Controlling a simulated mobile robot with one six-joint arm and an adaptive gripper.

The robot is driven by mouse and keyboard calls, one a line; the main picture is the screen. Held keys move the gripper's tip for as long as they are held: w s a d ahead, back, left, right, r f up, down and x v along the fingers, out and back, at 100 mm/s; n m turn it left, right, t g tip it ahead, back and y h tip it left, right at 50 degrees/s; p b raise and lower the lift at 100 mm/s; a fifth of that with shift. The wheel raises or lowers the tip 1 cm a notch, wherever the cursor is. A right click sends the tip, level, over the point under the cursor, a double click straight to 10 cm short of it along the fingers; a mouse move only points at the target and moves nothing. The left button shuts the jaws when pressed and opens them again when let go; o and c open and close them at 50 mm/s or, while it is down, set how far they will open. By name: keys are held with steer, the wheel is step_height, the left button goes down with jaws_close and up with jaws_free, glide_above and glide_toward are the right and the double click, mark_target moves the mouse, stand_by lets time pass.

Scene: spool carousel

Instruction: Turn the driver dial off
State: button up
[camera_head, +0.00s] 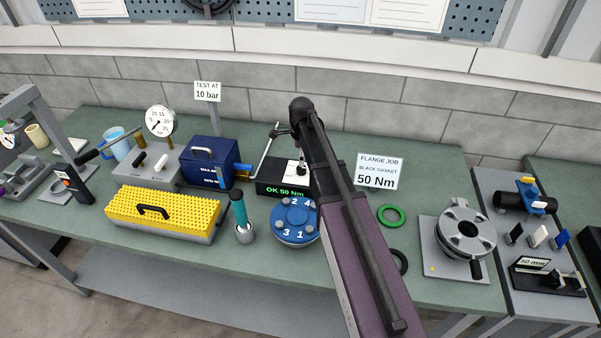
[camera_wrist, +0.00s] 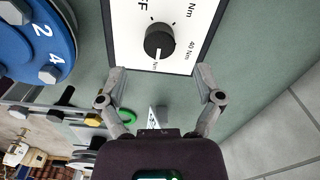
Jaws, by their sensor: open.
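The driver dial (camera_wrist: 159,42) is a round black knob on a white panel (camera_wrist: 127,35) in the wrist view. Its pale mark points to the bottom of the picture, towards a label ending in "Nm". Part of "OFF" shows at upper left, and "40 Nm" at right. My gripper (camera_wrist: 161,80) is open, with one finger on each side just below the dial, apart from it and empty. In the head view the driver's black box (camera_head: 268,189) reads "OK 50 Nm" in green. My arm hides much of its panel there.
The blue numbered flange (camera_wrist: 35,45) lies beside the panel; it also shows in the head view (camera_head: 290,218). A teal-handled tool (camera_head: 239,210), yellow cover (camera_head: 163,210) and blue box (camera_head: 207,160) stand left. A green ring (camera_head: 391,215) and grey spool fixture (camera_head: 463,238) lie right.

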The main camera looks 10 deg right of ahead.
mark_target(302, 168)
steer(key=shift+f+b, duration=2.45)
steer(key=shift+f, duration=0.3)
